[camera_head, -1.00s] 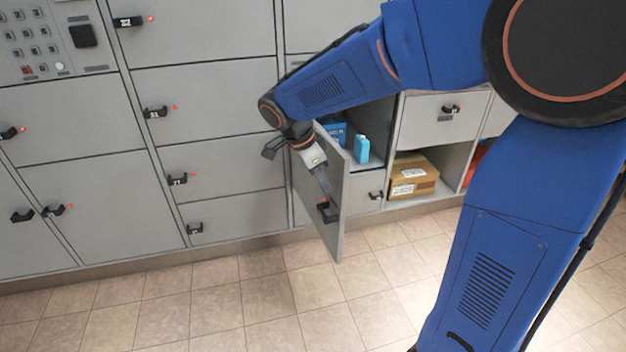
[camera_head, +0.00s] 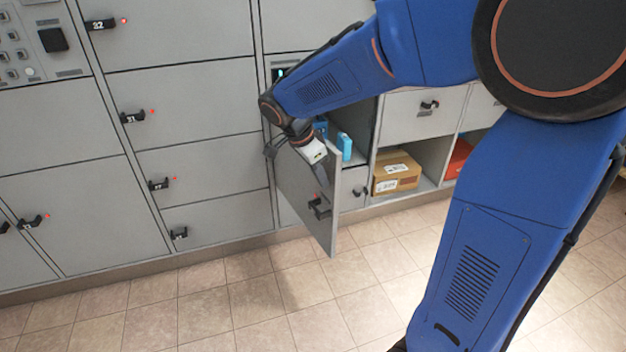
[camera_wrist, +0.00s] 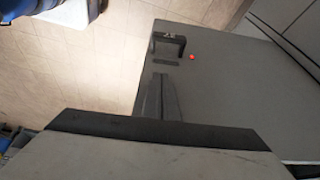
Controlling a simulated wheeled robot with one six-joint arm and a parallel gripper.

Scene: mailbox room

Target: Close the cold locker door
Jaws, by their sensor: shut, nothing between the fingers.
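The cold locker door (camera_head: 300,190) is a grey panel standing part open, swung out from the locker wall. Its black handle (camera_head: 319,208) is low on the outer face near the free edge. The handle also shows in the wrist view (camera_wrist: 169,47) with a red light beside it. My gripper (camera_head: 324,183) is at the outer face of the door, just above the handle, with its fingers shut and empty. In the wrist view the fingers point along the panel towards the handle; I cannot tell whether they touch it. A light blue item (camera_head: 345,146) shows inside the locker behind the door.
A cardboard box (camera_head: 397,173) sits in an open compartment to the right, with an orange-red item (camera_head: 458,160) beyond. Closed grey lockers (camera_head: 200,170) with black handles fill the left. The tiled floor (camera_head: 250,300) in front is clear.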

